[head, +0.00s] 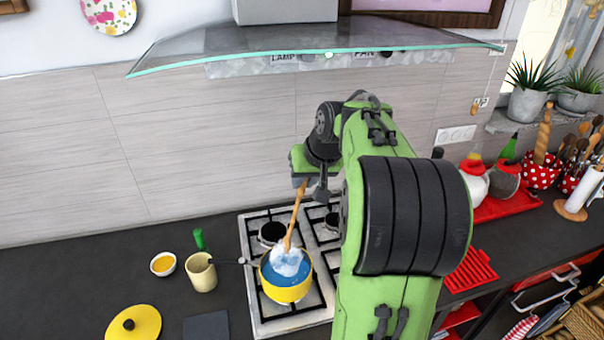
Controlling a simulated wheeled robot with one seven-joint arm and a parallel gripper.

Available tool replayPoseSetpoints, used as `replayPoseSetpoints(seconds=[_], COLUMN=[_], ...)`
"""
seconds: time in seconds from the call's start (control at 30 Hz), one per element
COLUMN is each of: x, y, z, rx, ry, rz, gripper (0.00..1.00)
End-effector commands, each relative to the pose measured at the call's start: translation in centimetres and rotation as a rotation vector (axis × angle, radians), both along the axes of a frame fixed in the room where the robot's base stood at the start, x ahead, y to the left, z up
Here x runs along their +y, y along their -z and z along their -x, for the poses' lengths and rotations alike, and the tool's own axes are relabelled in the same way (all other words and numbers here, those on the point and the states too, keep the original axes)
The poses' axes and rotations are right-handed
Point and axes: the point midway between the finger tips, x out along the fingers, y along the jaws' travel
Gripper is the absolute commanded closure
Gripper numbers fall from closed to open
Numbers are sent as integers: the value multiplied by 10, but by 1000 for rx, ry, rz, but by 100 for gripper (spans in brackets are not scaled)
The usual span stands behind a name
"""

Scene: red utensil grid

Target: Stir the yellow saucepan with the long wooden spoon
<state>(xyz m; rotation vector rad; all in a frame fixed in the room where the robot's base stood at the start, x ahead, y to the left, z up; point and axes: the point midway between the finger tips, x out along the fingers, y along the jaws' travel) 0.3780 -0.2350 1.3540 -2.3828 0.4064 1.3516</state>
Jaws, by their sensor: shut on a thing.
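The yellow saucepan (285,289) stands on the front left part of the gas hob (256,325), with blue contents and a white, cloudy patch inside. The long wooden spoon (296,217) slants up from the saucepan, its lower end in the white patch and its bowl hidden there. My gripper (303,184) is above the hob, shut on the upper end of the spoon. My green arm hides the right side of the hob.
A glass hood (320,62) spans above the hob. Left of it are a cream mug (202,274), a small bowl (163,264) and a yellow lid (134,323). Jars (474,180) stand on a red tray at right. Counter is free at far left.

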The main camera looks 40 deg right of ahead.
Motion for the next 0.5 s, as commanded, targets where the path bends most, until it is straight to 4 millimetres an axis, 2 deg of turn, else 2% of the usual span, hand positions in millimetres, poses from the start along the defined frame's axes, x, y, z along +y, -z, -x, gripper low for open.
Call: replayPoseSetpoints(seconds=[0.5], x=[0], y=[76], z=[0], rx=[1], ry=[0], rz=[0], gripper=[100])
